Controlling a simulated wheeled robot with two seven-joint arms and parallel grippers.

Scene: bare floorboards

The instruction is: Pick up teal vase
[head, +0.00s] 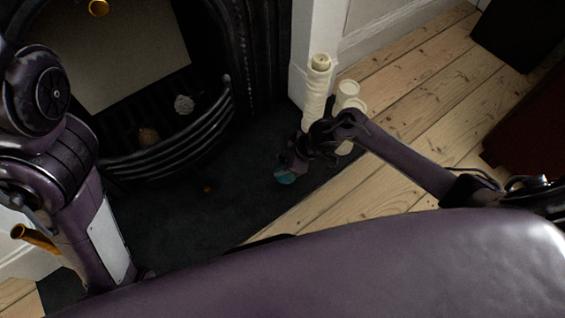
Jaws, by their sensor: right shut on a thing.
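Cream candles (319,85) stand beside and partly behind my right arm. A black fireplace with a curved grate (180,140) is at the back left. Bare floorboards (430,80) lie at the right. A dark box (515,38) stands at the top right.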

